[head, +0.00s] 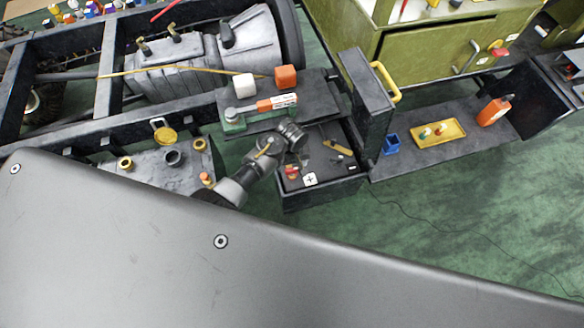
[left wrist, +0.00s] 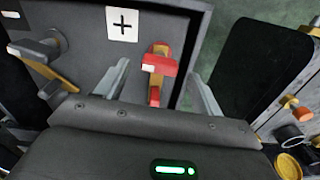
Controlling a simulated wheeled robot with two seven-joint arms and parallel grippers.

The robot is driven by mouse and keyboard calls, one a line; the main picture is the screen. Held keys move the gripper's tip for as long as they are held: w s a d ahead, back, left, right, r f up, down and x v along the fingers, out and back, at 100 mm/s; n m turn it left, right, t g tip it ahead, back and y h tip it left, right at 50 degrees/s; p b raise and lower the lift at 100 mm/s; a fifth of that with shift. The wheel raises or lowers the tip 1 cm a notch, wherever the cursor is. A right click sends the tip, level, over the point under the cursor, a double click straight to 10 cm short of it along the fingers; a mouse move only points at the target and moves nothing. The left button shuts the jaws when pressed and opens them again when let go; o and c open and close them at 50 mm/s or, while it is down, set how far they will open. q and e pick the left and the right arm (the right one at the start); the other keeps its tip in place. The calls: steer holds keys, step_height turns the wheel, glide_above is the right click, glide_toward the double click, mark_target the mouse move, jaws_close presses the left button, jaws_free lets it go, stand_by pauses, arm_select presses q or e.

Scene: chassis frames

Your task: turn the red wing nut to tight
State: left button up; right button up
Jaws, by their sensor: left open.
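The red wing nut (left wrist: 158,66) is on a dark panel in the left wrist view, with a white mark on its left end and an orange-tan part behind it. It shows small in the head view (head: 292,171), beside a white label with a black plus sign (head: 310,179). My left gripper (left wrist: 158,72) is open, with one finger on each side of the wing nut in the picture. I cannot tell whether the fingers touch it or how far above it they are. My right gripper is not in view.
The plus label (left wrist: 122,23) lies up and left of the nut. A grey handle (left wrist: 40,48) stands on the same panel. A dark upright post (head: 366,95) with a yellow handle rises to the right. A yellow tray (head: 424,139) and orange bottle (head: 494,111) stand farther right.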

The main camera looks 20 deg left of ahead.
mark_target(292, 172)
arm_select(q)
steer(key=shift+f, duration=1.4)
steer(key=shift+c, duration=0.2)
steer(key=c, duration=0.9)
